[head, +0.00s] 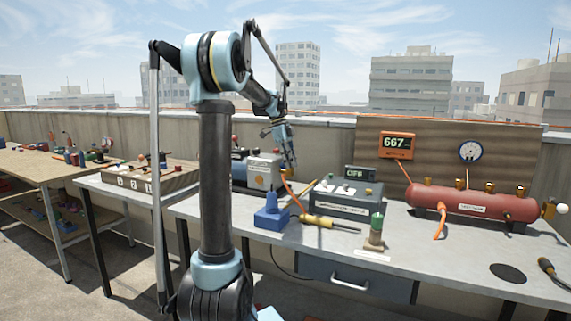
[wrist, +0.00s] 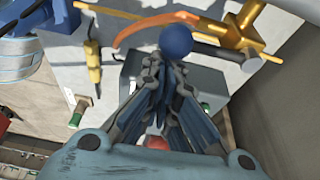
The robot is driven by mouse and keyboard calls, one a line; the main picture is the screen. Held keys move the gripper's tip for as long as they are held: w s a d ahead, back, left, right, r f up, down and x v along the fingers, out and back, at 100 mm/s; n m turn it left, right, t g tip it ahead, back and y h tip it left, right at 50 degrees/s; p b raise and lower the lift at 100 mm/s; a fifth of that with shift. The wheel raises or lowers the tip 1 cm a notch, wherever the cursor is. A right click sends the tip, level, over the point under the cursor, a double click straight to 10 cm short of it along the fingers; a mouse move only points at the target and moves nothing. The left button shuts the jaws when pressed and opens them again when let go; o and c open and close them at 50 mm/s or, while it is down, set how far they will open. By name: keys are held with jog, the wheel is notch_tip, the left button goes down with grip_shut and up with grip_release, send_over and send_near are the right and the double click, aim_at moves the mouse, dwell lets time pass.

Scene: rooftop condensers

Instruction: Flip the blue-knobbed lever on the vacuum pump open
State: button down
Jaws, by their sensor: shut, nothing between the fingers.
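The vacuum pump (head: 264,173), a pale box with a label and a dark cylinder beside it, stands at the back of the bench in the head view. My gripper (head: 290,158) reaches down just right of it, with its fingers together. In the wrist view, the round blue knob (wrist: 176,40) is just beyond the fingertips of my gripper (wrist: 165,62). A dark lever arm (wrist: 222,55) runs right from the knob to a brass valve body (wrist: 248,32). I cannot tell whether the fingers touch the knob. The knob is not distinguishable in the head view.
An orange hose (wrist: 150,28) runs near the knob. On the bench are a grey box with a display (head: 345,195), a blue block (head: 271,214), a yellow-handled screwdriver (head: 325,222), a green-topped item (head: 376,228) and a red tank (head: 470,202).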

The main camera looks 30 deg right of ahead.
jog(key=shift+w+a, duration=0.25)
jog(key=shift+a, duration=0.1)
jog(key=shift+w+a, duration=0.15)
jog(key=shift+w, duration=0.05)
jog(key=shift+s, duration=0.1)
jog(key=s+d, duration=0.2)
jog(key=s, duration=0.2)
jog(key=v, duration=0.9)
jog(key=shift+w+d, duration=0.15)
jog(key=shift+w, duration=0.1)
dwell(0.4)
